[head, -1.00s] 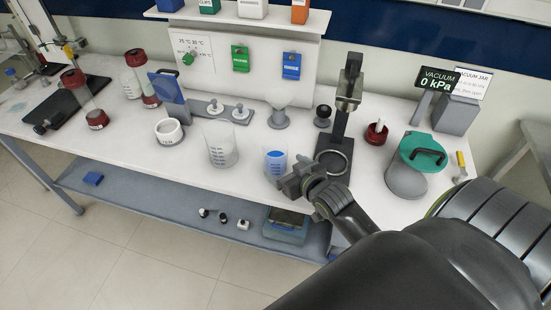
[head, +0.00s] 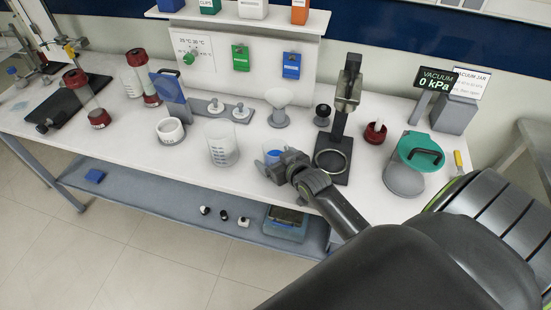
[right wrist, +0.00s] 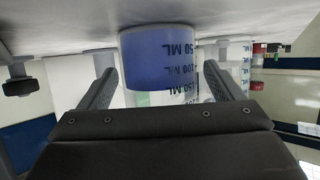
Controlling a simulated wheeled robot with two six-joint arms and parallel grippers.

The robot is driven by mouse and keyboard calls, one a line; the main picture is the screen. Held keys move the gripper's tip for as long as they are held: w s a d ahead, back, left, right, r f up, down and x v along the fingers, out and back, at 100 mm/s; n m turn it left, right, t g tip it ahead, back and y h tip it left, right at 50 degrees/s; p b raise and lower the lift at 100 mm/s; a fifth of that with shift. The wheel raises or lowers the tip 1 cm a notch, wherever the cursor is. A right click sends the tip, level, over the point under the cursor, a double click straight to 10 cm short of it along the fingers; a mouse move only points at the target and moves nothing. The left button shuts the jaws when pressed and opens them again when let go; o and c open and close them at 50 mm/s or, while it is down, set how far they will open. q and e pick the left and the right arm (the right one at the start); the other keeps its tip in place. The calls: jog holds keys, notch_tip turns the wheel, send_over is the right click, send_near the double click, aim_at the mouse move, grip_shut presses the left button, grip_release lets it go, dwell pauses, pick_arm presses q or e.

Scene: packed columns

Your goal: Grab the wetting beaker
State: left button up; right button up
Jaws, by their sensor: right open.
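The beaker with blue liquid (head: 271,156), which I take to be the wetting beaker, stands upright near the bench's front edge. In the head view my right gripper (head: 279,167) hides most of it. In the right wrist view the picture is upside down, and the beaker (right wrist: 160,60) with its mL marks shows ahead, between the two spread fingers. My right gripper (right wrist: 160,88) is open, with visible space on both sides of the beaker; contact is not seen. My left gripper is not in view.
A larger clear beaker (head: 221,148) stands just left. A dark stand with a ring base (head: 331,162) is close on the right. A white funnel (head: 278,100) stands behind. A green-lidded vacuum jar (head: 404,178) is farther right. A lower shelf (head: 150,197) runs under the bench.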

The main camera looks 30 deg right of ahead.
jog(key=c, duration=1.2)
